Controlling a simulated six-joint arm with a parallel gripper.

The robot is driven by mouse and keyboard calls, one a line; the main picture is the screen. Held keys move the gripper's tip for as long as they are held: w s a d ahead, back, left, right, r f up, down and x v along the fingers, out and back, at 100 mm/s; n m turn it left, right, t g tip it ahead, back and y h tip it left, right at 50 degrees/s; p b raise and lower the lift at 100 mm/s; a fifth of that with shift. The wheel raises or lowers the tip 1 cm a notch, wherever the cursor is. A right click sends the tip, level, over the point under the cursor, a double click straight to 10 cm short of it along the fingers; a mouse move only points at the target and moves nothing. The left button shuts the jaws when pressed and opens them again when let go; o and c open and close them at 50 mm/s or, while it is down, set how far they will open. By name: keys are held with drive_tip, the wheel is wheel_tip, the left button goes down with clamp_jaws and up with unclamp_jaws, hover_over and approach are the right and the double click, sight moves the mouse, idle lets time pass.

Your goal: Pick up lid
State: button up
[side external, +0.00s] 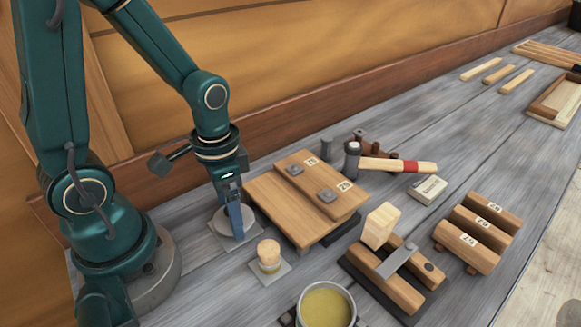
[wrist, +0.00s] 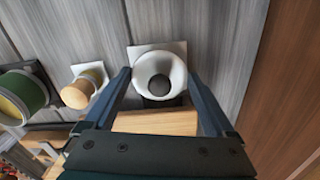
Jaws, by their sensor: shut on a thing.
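The lid (side external: 222,226) looks like a round pale grey-white piece and sits at or just above a pale square plate (side external: 244,247) beside my arm's base. In the wrist view the lid (wrist: 141,70) shows as a white ring with a dark round middle. My gripper (side external: 236,222) points down at it, and its fingers (wrist: 160,76) stand on either side of the ring, shut on it. The fingers hide part of the lid in the side view. I cannot tell whether its underside touches the plate.
A cork-topped jar (side external: 269,256) and a pot of yellowish stuff (side external: 327,306) stand nearby. Lapped wooden planks (side external: 275,205) lie close on the right. A mallet (side external: 395,165), clamp block (side external: 385,282) and numbered blocks (side external: 480,232) lie further right. A wooden hull wall (side external: 300,110) rises behind.

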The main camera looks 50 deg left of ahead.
wheel_tip(320, 180, up, 8)
drive_tip(key=shift+f, duration=0.2)
drive_tip(key=shift+r+n, duration=0.3)
drive_tip(key=shift+r, duration=0.1)
drive_tip(key=shift+w+r+n, duration=0.1)
drive_tip(key=shift+r+n, duration=0.2)
drive_tip(key=shift+n, duration=0.2)
drive_tip(key=w+d+r+n, duration=0.1)
drive_tip(key=w+d+r, duration=0.1)
drive_tip(key=d, duration=0.7)
drive_tip(key=w+d+r+n, duration=0.1)
drive_tip(key=w+d, duration=0.1)
drive_tip(key=d, duration=0.8)
drive_tip(key=shift+s+d+f+m, duration=0.35)
drive_tip(key=shift+s+d+f, duration=0.25)
drive_tip(key=shift+f, duration=0.65)
drive_tip(key=shift+s+d+f+m, duration=0.4)
drive_tip(key=shift+s+d+f, duration=0.2)
drive_tip(key=shift+f, duration=0.6)
drive_tip(key=shift+s+d+f+m, duration=0.35)
drive_tip(key=shift+s+d+f, duration=0.25)
drive_tip(key=shift+f, duration=0.65)
drive_tip(key=shift+f, duration=0.2)
